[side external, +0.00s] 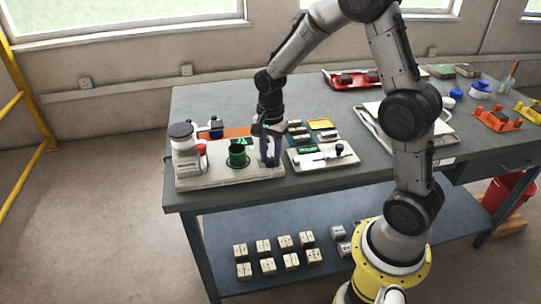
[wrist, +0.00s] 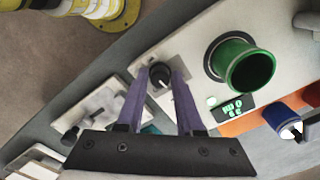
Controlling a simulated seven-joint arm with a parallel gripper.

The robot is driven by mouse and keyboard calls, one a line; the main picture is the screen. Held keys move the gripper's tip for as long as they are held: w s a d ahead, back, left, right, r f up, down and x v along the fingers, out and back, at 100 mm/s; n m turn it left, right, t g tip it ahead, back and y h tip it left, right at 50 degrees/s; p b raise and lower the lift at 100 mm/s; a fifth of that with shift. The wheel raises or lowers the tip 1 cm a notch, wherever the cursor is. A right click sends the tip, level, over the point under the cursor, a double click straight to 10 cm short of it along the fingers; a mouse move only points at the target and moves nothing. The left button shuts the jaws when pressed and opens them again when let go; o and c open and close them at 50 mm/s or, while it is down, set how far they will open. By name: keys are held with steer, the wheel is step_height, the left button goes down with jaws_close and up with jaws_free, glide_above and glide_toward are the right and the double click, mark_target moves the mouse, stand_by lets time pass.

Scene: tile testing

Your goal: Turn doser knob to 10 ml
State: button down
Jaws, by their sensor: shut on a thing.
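The doser (side external: 215,172) is a white station at the left end of the table. In the wrist view, its black knob (wrist: 160,75) with a white mark sits on a grey plate (wrist: 182,54). My gripper (wrist: 160,82) has its two purple fingers on either side of the knob and is shut on it. A green display (wrist: 232,107) is on the panel, too small to read. Volume markings around the knob cannot be made out.
A green cup (wrist: 248,66) stands in a round socket of the doser, close to the knob. A white bottle (side external: 186,148) stands at its left end. A white tray (side external: 322,157) with tools lies to the right. Red and orange holders occupy the table's far side.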

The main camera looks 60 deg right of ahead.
mark_target(271, 159)
steer(key=n, duration=0.3)
steer(key=shift+n, duration=2.4)
steer(key=c, duration=0.6)
jaws_free()
steer(key=shift+o, duration=0.2)
steer(key=shift+r, duration=0.1)
step_height(271, 159, up, 14)
